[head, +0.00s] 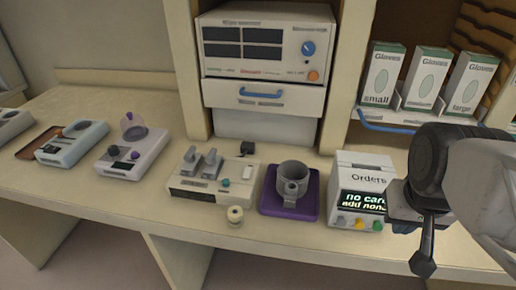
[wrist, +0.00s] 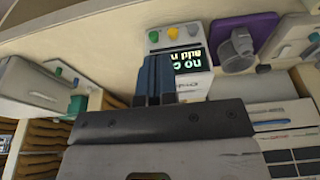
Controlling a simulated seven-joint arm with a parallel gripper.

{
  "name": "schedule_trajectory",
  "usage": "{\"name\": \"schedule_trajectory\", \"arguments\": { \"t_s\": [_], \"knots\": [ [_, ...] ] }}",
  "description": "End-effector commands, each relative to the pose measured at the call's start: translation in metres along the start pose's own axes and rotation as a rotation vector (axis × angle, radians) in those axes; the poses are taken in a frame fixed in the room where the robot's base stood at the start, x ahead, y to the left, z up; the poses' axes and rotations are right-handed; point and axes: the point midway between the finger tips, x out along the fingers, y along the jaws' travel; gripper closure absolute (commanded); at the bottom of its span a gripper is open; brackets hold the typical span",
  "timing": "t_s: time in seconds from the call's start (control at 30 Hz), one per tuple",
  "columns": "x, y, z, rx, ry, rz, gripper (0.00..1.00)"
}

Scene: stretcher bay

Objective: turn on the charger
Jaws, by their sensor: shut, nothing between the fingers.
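What looks like the charger (head: 212,190) is a pale box on the counter, left of centre in the head view. My gripper (head: 423,262) is at the right of the head view, past the Orders box and well apart from the charger. In the wrist view its blue fingers (wrist: 154,80) are together and empty, in front of the Orders box.
A cabinet unit (head: 263,48) stands behind; glove boxes (head: 426,78) are at right.

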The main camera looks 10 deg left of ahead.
Motion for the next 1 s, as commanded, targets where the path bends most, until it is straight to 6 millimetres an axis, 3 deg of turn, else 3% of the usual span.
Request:
{"name": "schedule_trajectory", "arguments": {
  "t_s": [0.27,0.47,1.0],
  "knots": [
    [-0.001,-0.011,-0.020,-0.003,-0.005,-0.002,1.00],
    [-0.001,-0.030,-0.047,-0.006,-0.010,-0.003,1.00],
    [0.007,-0.107,-0.126,-0.008,-0.021,-0.005,1.00]
  ]
}}
